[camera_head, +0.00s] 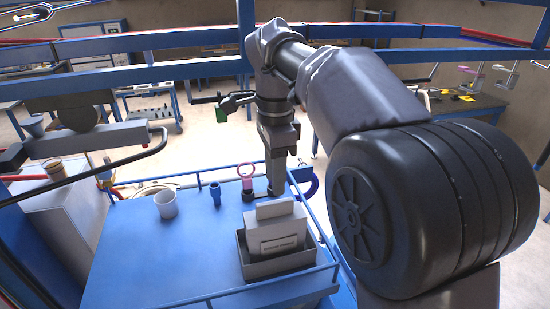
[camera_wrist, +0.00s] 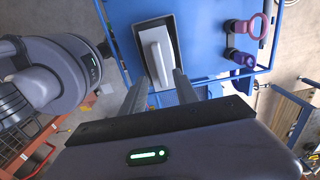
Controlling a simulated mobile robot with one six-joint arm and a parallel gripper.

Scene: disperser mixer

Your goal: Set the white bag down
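The white bag (camera_head: 283,235), with a printed label on its front, stands upright in a grey open-topped bin (camera_head: 258,268) on the blue table. In the wrist view the bag (camera_wrist: 156,48) shows from above as a narrow white shape inside the bin (camera_wrist: 171,25). My gripper (camera_head: 275,190) points down just behind the bag in the head view. In the wrist view its two fingers (camera_wrist: 161,78) are spread apart, and the bag's near end shows between their tips. Nothing is clamped, and I cannot tell whether a finger touches the bag.
The blue table (camera_head: 150,245) has free room left of the bin. Blue rails (camera_head: 270,292) edge the table.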

